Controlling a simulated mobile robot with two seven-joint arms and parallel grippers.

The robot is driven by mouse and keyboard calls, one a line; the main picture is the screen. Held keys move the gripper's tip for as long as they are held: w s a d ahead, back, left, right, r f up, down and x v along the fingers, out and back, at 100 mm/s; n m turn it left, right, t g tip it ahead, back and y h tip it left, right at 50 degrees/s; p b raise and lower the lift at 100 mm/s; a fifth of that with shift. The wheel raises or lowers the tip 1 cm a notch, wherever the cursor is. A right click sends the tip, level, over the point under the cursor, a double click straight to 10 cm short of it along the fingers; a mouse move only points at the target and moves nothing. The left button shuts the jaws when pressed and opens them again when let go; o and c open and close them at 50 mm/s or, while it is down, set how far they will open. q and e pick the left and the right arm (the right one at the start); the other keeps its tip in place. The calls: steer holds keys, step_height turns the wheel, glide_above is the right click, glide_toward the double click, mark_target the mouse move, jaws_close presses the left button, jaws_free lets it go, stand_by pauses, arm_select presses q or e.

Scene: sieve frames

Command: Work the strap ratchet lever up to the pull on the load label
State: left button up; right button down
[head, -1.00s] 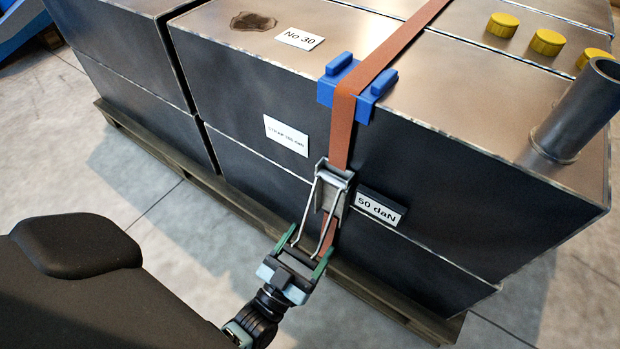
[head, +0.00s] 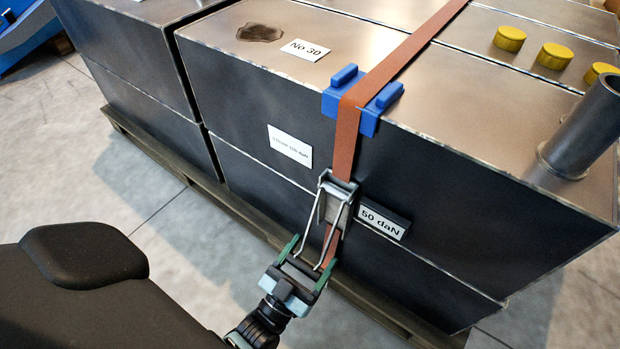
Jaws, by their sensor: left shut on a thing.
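The strap ratchet (head: 335,203) sits on the dark front face of the metal box, on the orange-brown strap (head: 346,140). Its wire lever (head: 334,240) points down and out from the face. My left gripper (head: 302,270) is shut on the lever's lower end, below the ratchet. A small display right of the ratchet (head: 383,220) reads "50 daN". The white load label (head: 290,147) on the face left of the strap carries small print, which seems to end in "daN"; its number is hard to read. My right gripper is not in view.
A blue edge protector (head: 366,107) holds the strap at the box's top edge. Yellow caps (head: 554,56) and an upright grey pipe (head: 585,125) stand on top at the right. A label (head: 305,50) reads "No 30". Boxes rest on a wooden pallet (head: 250,229); the floor (head: 175,235) in front is clear.

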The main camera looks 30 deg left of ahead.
arm_select(q)
steer(key=shift+w+r, duration=0.15)
steer(key=shift+r, duration=0.3)
steer(key=o, duration=1.1)
steer(key=shift+o, duration=1.4)
steer(key=shift+f, duration=0.15)
steer(key=p+v, duration=0.1)
steer(key=v, duration=0.7)
steer(key=shift+f, duration=0.1)
steer(key=shift+c, duration=0.3)
